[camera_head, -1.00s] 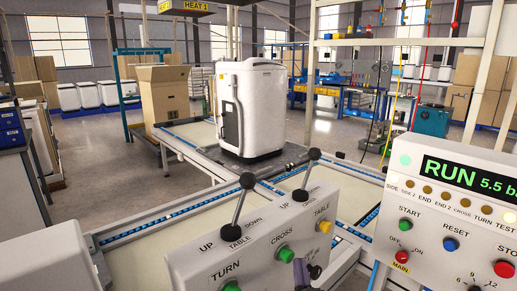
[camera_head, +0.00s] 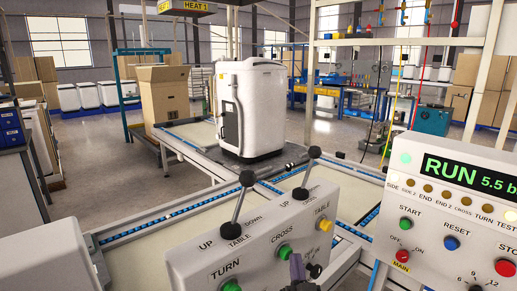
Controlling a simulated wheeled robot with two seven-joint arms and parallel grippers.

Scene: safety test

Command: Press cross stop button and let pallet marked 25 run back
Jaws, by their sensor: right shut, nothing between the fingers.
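The white control box (camera_head: 200,262) with TURN, CROSS and TABLE labels stands in front of me. A green button (camera_head: 284,251) sits under CROSS, and a yellow button (camera_head: 324,226) under TABLE. A dark round knob (camera_head: 315,271) shows at the box's lower right. My right gripper (camera_head: 298,267) is shut and empty, in front of the box just below the green CROSS button; contact cannot be told. A tall white unit (camera_head: 256,105) stands upright on a dark pallet (camera_head: 262,166) on the conveyor. No number 25 is readable. My left gripper is not in view.
A second panel (camera_head: 450,225) at right reads RUN and has START, RESET and STOP buttons. Two black levers (camera_head: 314,153) rise from the control box. Conveyor frames (camera_head: 160,228) lie behind it. A cardboard carton (camera_head: 163,95) stands at the left.

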